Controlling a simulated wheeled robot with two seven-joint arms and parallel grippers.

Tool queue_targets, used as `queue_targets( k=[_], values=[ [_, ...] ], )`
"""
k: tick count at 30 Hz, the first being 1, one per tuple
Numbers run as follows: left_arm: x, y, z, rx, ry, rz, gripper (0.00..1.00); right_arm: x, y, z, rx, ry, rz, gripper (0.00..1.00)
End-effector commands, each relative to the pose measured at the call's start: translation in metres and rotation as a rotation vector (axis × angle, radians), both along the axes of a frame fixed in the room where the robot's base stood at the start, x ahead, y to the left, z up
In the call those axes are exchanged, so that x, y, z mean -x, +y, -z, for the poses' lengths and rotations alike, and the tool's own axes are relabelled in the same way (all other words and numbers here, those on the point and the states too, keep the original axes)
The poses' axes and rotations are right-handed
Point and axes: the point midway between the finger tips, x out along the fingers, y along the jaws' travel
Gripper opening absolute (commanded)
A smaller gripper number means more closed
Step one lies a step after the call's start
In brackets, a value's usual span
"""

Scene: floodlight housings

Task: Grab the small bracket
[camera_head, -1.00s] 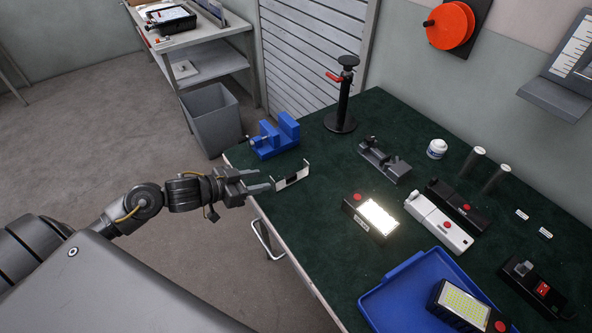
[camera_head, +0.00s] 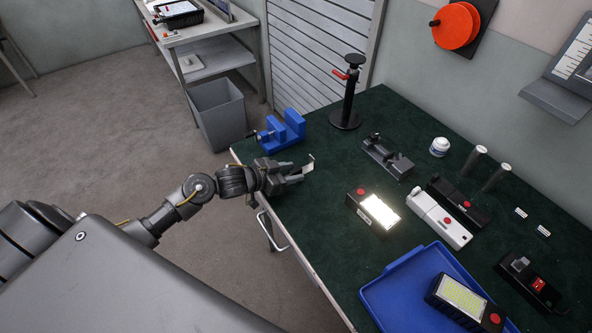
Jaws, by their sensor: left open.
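The small bracket (camera_head: 309,165) is a thin pale metal piece on the green bench top, near its left edge. Only its right end, with an upturned tab, shows clearly; the rest is hidden by my left gripper. My left gripper (camera_head: 298,174) is open, with its fingers at the bracket and pointing right across it. I cannot tell whether the fingers touch it. My right gripper is not in view.
A blue vise (camera_head: 283,131) stands just behind my left gripper, and a black post stand (camera_head: 346,100) is further back. A lit floodlight (camera_head: 375,209), a white housing (camera_head: 438,219) and a blue tray (camera_head: 385,293) lie to the right.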

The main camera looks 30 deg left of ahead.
Motion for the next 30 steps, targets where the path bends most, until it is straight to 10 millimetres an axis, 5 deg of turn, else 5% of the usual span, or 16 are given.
queue_targets(
  k=[9, 19, 30],
  values=[
    [-0.0046, -0.0031, 0.0028, -0.001, 0.001, 0.0, 0.42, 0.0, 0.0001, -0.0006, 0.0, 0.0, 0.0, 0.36],
    [-0.0045, -0.0028, 0.0024, 0.0, 0.0, 0.0, 0.01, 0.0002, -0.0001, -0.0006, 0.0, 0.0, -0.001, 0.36],
    [-0.0048, -0.0027, -0.0048, -0.002, -0.002, 0.002, 0.01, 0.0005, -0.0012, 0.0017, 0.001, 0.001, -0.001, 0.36]
  ],
)
